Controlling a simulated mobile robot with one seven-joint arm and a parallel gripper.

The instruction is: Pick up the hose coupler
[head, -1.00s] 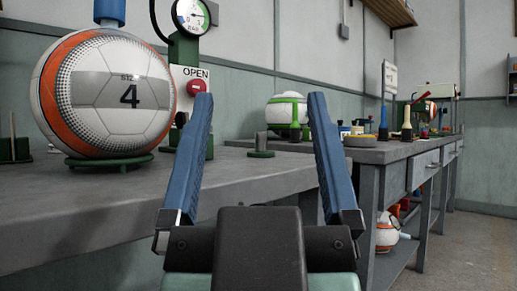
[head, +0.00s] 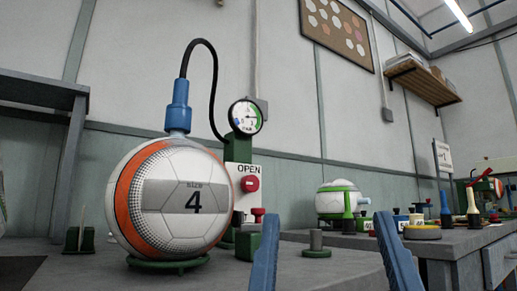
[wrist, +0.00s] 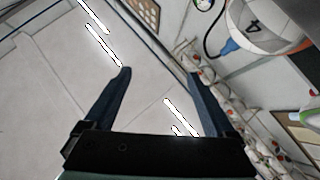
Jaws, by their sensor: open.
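The hose coupler (head: 178,108) is a blue cylinder standing upright on top of a white and orange ball marked 4 (head: 170,200). A black hose (head: 214,75) arches from its top toward the gauge post. My gripper (head: 328,238) is open and empty, low in the head view, right of the ball and lower in the picture than the coupler. In the wrist view my open gripper (wrist: 159,73) has nothing between its fingers. The coupler (wrist: 231,46) and ball (wrist: 262,22) show there at the upper right, outside the fingers.
A round gauge (head: 246,117) tops a green post beside the ball, with a red OPEN button (head: 250,184) below. The ball rests on a green ring stand (head: 168,264). A second bench at right holds several items.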

